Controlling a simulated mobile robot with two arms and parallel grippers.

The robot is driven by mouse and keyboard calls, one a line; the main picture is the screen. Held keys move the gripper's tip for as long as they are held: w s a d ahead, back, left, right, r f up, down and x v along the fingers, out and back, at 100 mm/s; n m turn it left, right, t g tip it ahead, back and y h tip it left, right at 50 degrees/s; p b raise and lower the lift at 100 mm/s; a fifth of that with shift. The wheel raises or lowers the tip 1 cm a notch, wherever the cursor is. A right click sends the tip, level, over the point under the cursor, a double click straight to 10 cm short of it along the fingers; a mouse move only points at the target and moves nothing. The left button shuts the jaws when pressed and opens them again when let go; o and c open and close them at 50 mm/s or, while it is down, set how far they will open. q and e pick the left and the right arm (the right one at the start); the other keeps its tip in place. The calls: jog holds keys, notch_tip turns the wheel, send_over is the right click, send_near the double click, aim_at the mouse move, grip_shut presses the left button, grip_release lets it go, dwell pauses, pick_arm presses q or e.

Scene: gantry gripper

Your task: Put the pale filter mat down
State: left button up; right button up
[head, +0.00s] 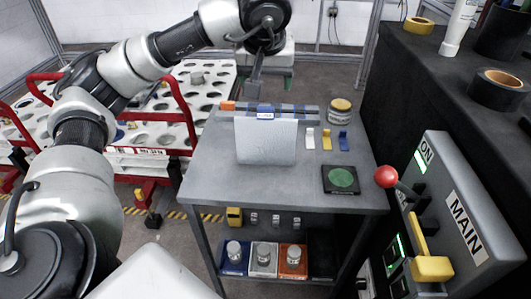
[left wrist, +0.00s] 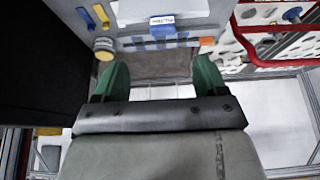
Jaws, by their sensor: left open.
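The pale filter mat (head: 266,143) is a whitish sheet with a blue FILTER tag (head: 265,112) at its far edge. It is at the grey table's middle, in front of a blue-and-grey strip; I cannot tell whether it lies flat or is tilted. In the left wrist view the mat (left wrist: 135,10) is cut by the top edge, with the tag (left wrist: 165,24) below it. My left gripper (head: 268,78) is beyond the table's far edge, apart from the mat. Its green fingers (left wrist: 163,80) are wide apart with nothing between them. My right gripper is not in view.
The grey table (head: 215,175) also holds a round jar (head: 340,111), small white, yellow and blue pieces, and a dark pad with a green disc (head: 342,180). A red-railed cart (head: 190,115) stands left. A MAIN switch panel (head: 465,225) with a red-knobbed lever is at right.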

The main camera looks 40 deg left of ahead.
pick_arm(q)
send_over(266, 108)
jog(key=s+d, duration=0.1)
jog(key=s, duration=0.1)
jog(key=f, duration=0.4)
jog(key=shift+d+f, duration=0.15)
jog(key=shift+d, duration=0.05)
jog(key=x, duration=0.5)
jog(key=shift+a+f+p, duration=0.25)
jog(key=shift+f+p, duration=0.05)
jog(key=shift+f, duration=0.05)
jog(key=c, duration=1.3)
jog(key=shift+c, duration=0.2)
jog(key=shift+r, duration=0.2)
